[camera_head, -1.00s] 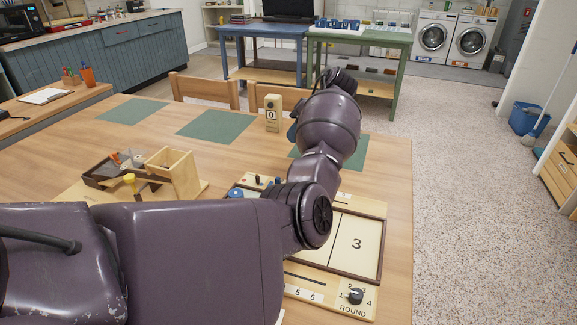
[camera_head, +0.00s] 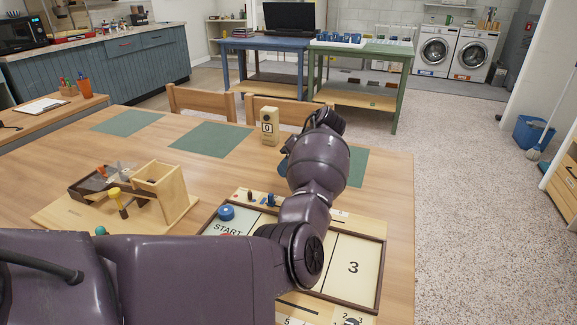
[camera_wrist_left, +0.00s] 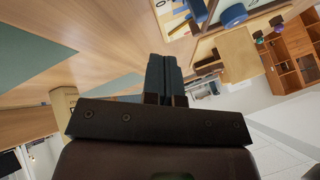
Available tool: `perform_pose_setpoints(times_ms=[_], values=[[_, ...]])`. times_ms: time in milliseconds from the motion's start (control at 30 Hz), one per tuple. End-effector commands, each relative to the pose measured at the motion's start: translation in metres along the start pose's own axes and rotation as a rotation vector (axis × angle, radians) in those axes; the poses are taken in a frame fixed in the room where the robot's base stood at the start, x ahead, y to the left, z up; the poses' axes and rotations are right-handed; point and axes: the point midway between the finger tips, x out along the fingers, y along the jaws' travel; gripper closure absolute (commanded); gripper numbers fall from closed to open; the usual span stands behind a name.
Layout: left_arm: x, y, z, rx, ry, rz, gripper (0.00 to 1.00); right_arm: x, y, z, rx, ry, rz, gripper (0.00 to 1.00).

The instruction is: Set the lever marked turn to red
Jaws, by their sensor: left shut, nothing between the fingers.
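The game board (camera_head: 384,240) lies on the table, partly behind my left arm. On its far edge strip stand a small dark lever (camera_head: 250,196) and a blue piece (camera_head: 271,200), with a small red mark (camera_head: 236,195) to the left. I cannot read any "turn" label, so I cannot tell which is the lever marked turn. My left gripper (camera_wrist_left: 164,63) is shut and empty in the left wrist view. Its fingertips are hidden in the head view behind my wrist. Part of the board (camera_wrist_left: 172,17) shows beyond the fingers. My right gripper is out of view.
A blue round piece (camera_head: 226,212) sits by START. A wooden tray (camera_head: 62,215) with boxes stands left of the board. A wooden counter block showing 0 (camera_head: 269,127) stands behind. Green mats (camera_head: 211,139) lie on the table. Chairs (camera_head: 201,101) stand at its far side.

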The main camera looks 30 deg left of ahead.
Motion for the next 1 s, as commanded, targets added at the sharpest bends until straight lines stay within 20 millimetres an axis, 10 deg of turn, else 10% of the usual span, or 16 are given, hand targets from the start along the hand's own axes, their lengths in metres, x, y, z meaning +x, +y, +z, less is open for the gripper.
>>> perform_pose_setpoints(times_ms=[333, 1000], values=[[0.067, 0.001, 0.002, 0.003, -0.001, -0.005, 1.0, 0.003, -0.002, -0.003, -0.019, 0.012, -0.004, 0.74], [0.08, -0.036, 0.0, 0.002, -0.001, 0.0, 1.0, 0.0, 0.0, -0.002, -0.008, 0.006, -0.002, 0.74]])
